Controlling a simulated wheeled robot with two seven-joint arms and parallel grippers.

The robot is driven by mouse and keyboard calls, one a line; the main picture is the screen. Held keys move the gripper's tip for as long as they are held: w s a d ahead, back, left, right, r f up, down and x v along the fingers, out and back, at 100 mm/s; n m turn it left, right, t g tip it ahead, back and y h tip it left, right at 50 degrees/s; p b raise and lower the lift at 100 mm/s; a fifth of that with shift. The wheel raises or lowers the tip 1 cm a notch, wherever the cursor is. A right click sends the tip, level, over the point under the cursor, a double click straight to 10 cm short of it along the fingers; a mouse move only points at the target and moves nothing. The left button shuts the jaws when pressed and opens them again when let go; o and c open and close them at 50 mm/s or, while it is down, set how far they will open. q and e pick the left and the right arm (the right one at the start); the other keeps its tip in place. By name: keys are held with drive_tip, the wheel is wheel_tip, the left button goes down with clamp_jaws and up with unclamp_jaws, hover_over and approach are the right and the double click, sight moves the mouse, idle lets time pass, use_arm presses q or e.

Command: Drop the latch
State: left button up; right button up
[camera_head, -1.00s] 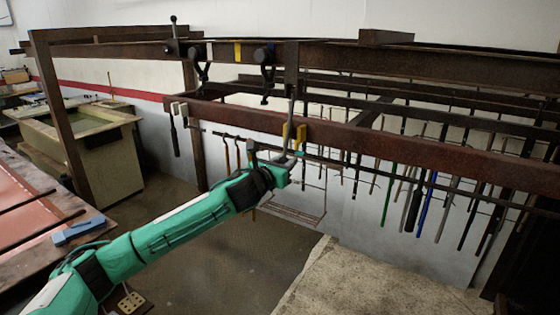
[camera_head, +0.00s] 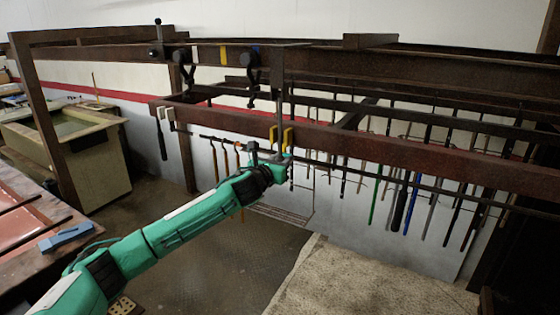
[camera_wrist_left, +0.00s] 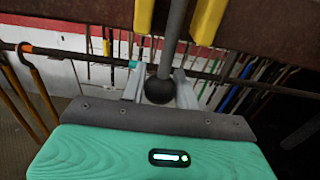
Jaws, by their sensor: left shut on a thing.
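My left gripper (camera_head: 270,160) is at the lower end of a grey hanging rod (camera_head: 279,108), below the rail. In the left wrist view, its two pale fingers (camera_wrist_left: 158,90) are shut on the rod's black ball end (camera_wrist_left: 159,91), one finger on each side. The rod hangs from the upper beam (camera_head: 330,58). A small black-knobbed lever (camera_head: 158,32), perhaps the latch, stands upright at the beam's left part, away from my gripper. Two yellow blocks (camera_head: 287,138) on the lower rail flank the rod. My right gripper is not in view.
The brown lower rail (camera_head: 400,150) runs across just above my gripper. Several tools hang on a rack (camera_head: 405,200) behind it. A tank (camera_head: 75,150) and a table with a blue block (camera_head: 66,237) are at left. A pale slab (camera_head: 350,280) lies at lower right.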

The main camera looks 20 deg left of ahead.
use_arm(q)
drive_tip(key=o, duration=0.9)
drive_tip(key=shift+s, duration=0.15)
drive_tip(key=s, duration=0.6)
drive_tip(key=shift+s+a, duration=0.25)
drive_tip(key=shift+s, duration=0.15)
drive_tip(key=shift+f, duration=0.15)
